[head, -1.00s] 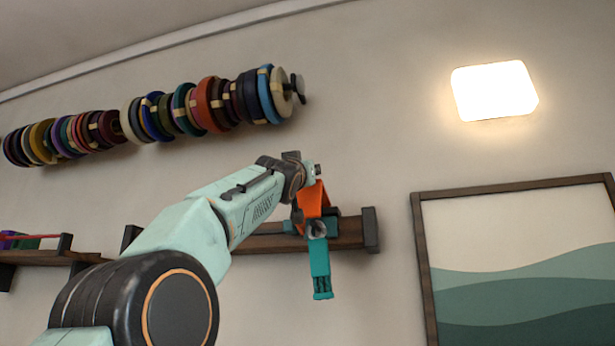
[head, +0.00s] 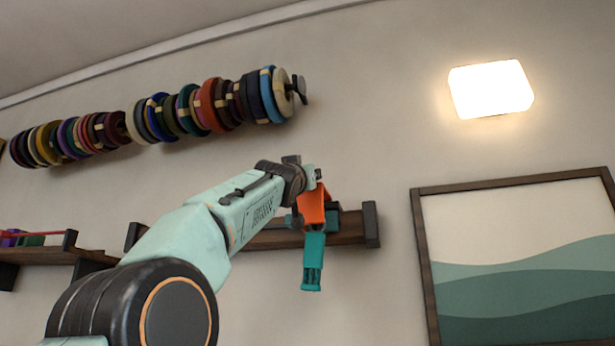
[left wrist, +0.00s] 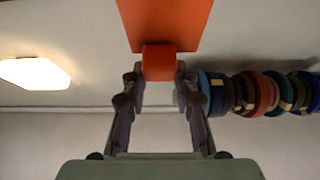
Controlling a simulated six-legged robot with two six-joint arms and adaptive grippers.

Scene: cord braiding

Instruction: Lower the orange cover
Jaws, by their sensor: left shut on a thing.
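The orange cover (head: 312,206) is in the middle of the head view, in front of a dark wall shelf. A teal part (head: 313,262) hangs just below it, slightly tilted; I cannot tell how the two are joined. My left gripper (head: 314,184) is at the top of the orange cover, its fingers small and partly hidden there. In the left wrist view, an orange block (left wrist: 158,62) sits between the fingertips of my left gripper (left wrist: 158,74), which are shut on it. A wide orange panel (left wrist: 165,22) extends beyond the block. My right gripper is not in view.
The dark shelf (head: 350,229) with upright ends is behind the cover. A row of colored spools (head: 212,105) hangs on the wall above left. A lit lamp (head: 491,88) and a framed wave picture (head: 520,265) are at right. The wall between is bare.

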